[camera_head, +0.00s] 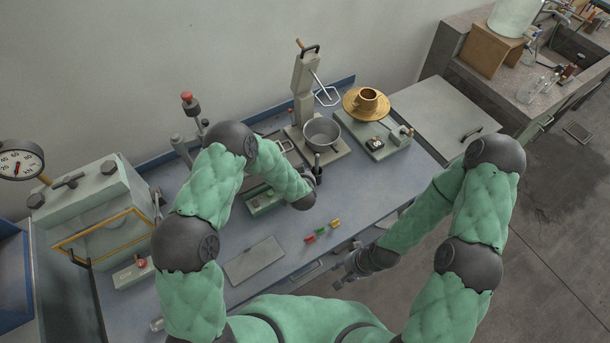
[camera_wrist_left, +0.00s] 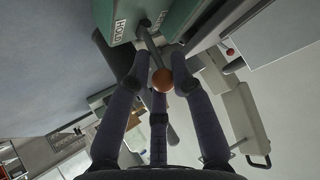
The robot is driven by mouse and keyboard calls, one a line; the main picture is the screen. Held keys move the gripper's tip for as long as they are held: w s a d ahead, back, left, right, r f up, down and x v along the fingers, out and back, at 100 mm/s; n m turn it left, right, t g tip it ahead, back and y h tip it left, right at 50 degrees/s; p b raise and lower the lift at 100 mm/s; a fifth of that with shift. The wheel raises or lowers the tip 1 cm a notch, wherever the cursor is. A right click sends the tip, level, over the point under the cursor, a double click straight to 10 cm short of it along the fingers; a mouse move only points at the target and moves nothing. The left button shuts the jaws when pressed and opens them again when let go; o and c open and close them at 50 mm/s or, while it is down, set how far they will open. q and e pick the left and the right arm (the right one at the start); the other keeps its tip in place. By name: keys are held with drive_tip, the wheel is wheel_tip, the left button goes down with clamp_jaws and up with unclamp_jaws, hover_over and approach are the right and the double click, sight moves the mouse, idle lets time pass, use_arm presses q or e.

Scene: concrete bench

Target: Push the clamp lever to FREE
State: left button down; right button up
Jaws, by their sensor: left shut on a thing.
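In the left wrist view, the clamp lever is a grey rod (camera_wrist_left: 150,45) with an orange-brown ball knob (camera_wrist_left: 162,80) at its end. It comes out of a green housing (camera_wrist_left: 178,22) with a HOLD label (camera_wrist_left: 119,27) and a second label I cannot read. My left gripper (camera_wrist_left: 157,72) is shut on the lever, with its fingers on both sides of the rod near the knob. In the head view, my left forearm hides most of that gripper and the lever; part of a green unit (camera_head: 262,203) shows beside it. My right gripper (camera_head: 346,268) is empty and looks open by the bench's front edge.
A mixer stand with a grey bowl (camera_head: 321,134) and a scale holding a brass dish (camera_head: 366,103) stand behind. Small coloured pieces (camera_head: 322,231) and a grey plate (camera_head: 255,261) lie in front.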

use_arm(q)
drive_tip(key=shift+w+a+r+n+g+h+p, duration=0.15)
drive_tip(key=shift+w+a+r+g+h+p, duration=0.1)
drive_tip(key=shift+w+g+p, duration=0.15)
drive_tip(key=shift+w+a+r+n+g+h+p, duration=0.1)
drive_tip(key=shift+w+a+n+g+h+p, duration=0.05)
drive_tip(key=shift+w+g+h+p, duration=0.2)
drive_tip(key=c, duration=1.1)
unclamp_jaws()
drive_tip(key=shift+c, duration=0.2)
drive_tip(key=shift+s+f, duration=0.1)
drive_tip(key=shift+f, duration=0.05)
drive_tip(key=shift+s+g, duration=0.1)
drive_tip(key=shift+g, duration=0.15)
drive_tip(key=v, duration=1.2)
